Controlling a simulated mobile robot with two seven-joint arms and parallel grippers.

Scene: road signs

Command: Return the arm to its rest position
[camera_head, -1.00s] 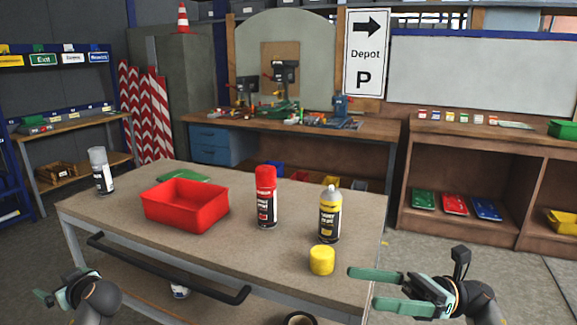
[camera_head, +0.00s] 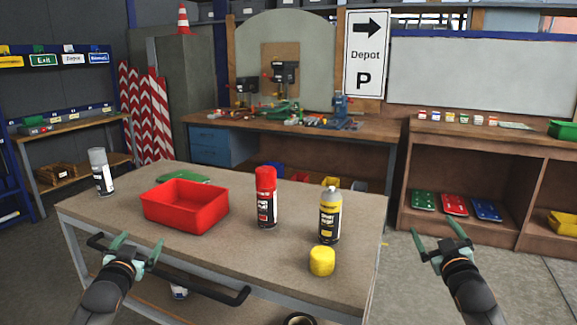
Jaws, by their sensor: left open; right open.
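My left gripper (camera_head: 136,242) is open and empty in front of the table's front edge, near the dark rail below the red bin. My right gripper (camera_head: 434,236) is open and empty to the right of the table, over the floor. Both point away from me, and both arms come in from the bottom of the view. Neither gripper touches any object that I can see.
The table (camera_head: 120,203) holds a red bin (camera_head: 186,207), a red-capped spray can (camera_head: 265,197), an uncapped yellow-and-black can (camera_head: 330,216), a yellow cap (camera_head: 321,261) and a grey-capped can (camera_head: 101,172). A dark rail (camera_head: 205,289) runs along its front. Shelves (camera_head: 487,166) stand at the right.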

